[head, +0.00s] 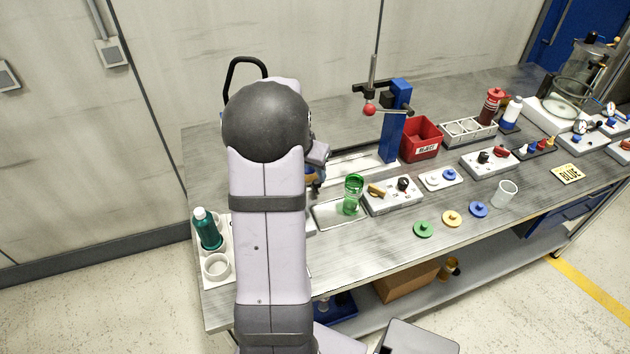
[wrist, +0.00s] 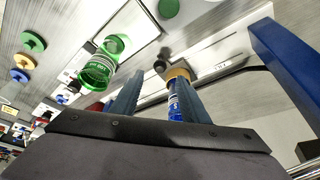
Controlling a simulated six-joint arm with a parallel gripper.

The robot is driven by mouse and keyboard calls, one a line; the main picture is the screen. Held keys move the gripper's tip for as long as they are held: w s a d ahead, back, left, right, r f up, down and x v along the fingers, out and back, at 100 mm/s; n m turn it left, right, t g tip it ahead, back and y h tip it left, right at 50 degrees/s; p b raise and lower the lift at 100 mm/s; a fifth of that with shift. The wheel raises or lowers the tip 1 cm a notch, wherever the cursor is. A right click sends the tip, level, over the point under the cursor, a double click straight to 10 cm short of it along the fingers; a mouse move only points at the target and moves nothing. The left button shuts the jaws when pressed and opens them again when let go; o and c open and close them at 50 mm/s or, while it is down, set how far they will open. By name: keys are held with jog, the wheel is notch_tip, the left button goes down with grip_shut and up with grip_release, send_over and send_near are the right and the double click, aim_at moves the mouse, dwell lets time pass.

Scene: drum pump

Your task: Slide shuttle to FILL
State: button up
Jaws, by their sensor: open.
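My gripper (wrist: 160,80) is open, with its two blue-grey fingers apart in the wrist view. A tan round part (wrist: 178,74) above a blue labelled body (wrist: 174,106) shows near the right finger; I cannot tell whether it touches. A black knob (wrist: 159,66) shows beyond the fingers.
A green glass (head: 352,194) stands on a light plate right of my arm; it also shows in the wrist view (wrist: 101,66). The blue post (wrist: 286,60) rises close on the right there. A red bin (head: 421,139) stands beside it. A teal bottle (head: 206,229) stands left.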

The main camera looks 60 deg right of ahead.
aim_at(315, 183)
jog(key=shift+f, duration=0.15)
jog(key=shift+p+x, duration=1.05)
jog(key=shift+x, duration=2.45)
grip_shut()
jog(key=shift+f, duration=0.1)
